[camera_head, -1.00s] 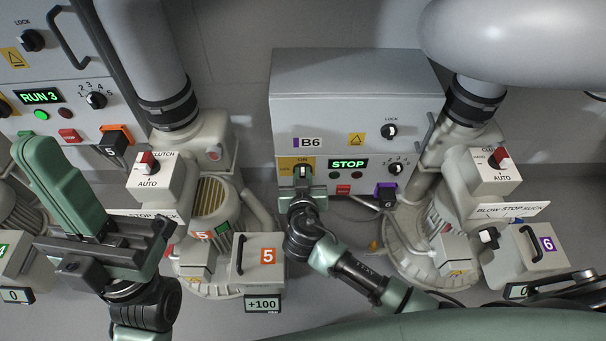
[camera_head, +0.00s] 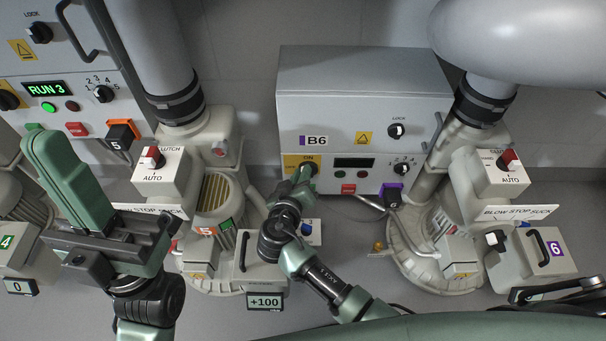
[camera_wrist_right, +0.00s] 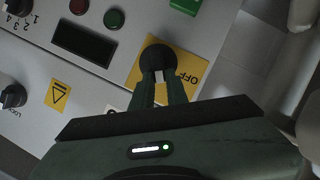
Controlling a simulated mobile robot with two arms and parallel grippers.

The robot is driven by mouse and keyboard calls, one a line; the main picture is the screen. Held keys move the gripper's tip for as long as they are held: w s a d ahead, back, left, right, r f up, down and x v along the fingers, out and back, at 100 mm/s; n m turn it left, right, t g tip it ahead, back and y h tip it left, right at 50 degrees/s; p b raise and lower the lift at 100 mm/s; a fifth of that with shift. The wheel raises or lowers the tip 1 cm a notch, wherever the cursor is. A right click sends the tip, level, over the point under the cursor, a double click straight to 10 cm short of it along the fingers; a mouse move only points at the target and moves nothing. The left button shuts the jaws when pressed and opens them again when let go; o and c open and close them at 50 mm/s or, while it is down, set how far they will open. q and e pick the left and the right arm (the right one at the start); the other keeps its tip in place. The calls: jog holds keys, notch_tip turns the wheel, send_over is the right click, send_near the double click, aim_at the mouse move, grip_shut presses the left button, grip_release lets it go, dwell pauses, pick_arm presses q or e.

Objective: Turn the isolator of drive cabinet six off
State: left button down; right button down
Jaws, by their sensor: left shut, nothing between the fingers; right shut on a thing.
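Drive cabinet B6 (camera_head: 365,110) is a grey box at the centre of the head view. Its isolator (camera_wrist_right: 153,58) is a round black knob on a yellow plate (camera_wrist_right: 192,72). In the right wrist view, "OFF" shows on the plate to the right of the knob. My right gripper (camera_wrist_right: 158,88) is shut on the knob's grip, with a light pointer mark between the fingertips. In the head view, this gripper (camera_head: 308,177) partly hides the isolator. The cabinet's display (camera_head: 353,162) is dark. My left gripper (camera_head: 38,143) is shut and empty at the left, away from the cabinet.
A red button (camera_head: 348,188), a selector knob (camera_head: 403,169) and a lock knob (camera_head: 396,131) sit near the isolator. Blower 5 stands left of the cabinet, blower 6 right.

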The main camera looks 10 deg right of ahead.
dwell(0.5)
jog(key=c, duration=1.4)
grip_release()
jog(key=shift+a, duration=0.1)
jog(key=p+v, duration=0.2)
jog(key=v, duration=0.5)
jog(key=shift+s, duration=0.35)
jog(key=shift+a+r, duration=0.1)
jog(key=shift+a, duration=0.05)
